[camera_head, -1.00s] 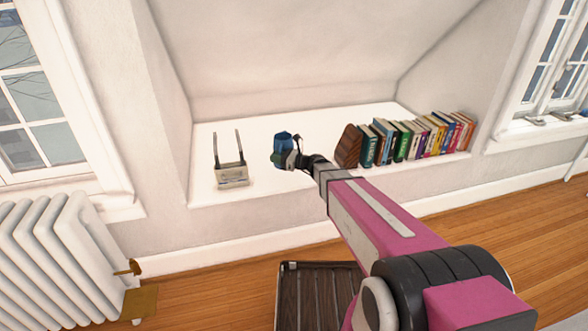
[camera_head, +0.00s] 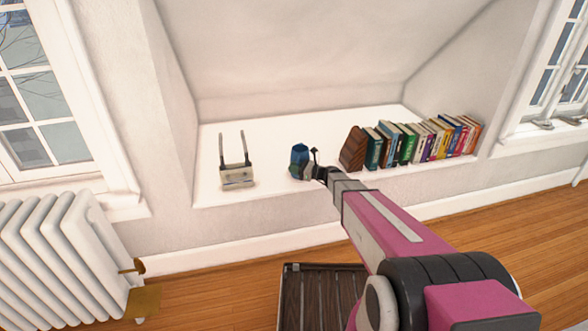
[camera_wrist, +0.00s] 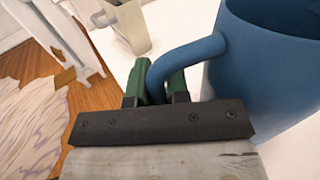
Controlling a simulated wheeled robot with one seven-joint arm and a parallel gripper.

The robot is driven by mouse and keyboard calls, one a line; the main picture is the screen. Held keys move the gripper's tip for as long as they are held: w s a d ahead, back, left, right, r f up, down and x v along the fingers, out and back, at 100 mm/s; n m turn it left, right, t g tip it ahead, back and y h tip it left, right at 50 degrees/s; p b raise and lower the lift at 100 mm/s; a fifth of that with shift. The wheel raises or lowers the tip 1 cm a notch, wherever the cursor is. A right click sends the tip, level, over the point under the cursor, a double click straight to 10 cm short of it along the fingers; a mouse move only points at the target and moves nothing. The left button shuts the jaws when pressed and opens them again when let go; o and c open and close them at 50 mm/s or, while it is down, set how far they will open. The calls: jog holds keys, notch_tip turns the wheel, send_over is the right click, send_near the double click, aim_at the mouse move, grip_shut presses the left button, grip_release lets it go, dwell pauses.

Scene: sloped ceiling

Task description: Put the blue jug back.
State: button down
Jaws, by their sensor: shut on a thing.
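The blue jug (camera_head: 299,154) is at the white alcove shelf (camera_head: 262,180), between the router and the books. In the wrist view the jug (camera_wrist: 268,65) fills the right side, its handle reaching left between my green fingers. My gripper (camera_head: 300,172) is shut on the jug's handle; it also shows in the wrist view (camera_wrist: 165,88). The jug looks about upright. I cannot tell whether its base touches the shelf.
A white router (camera_head: 237,176) with two antennas stands left of the jug. A row of books (camera_head: 425,140) with a wooden bookend (camera_head: 353,149) stands to the right. A white radiator (camera_head: 65,255) is at the lower left. The shelf behind the jug is clear.

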jog(key=shift+f, duration=0.1)
jog(key=c, duration=1.1)
grip_release()
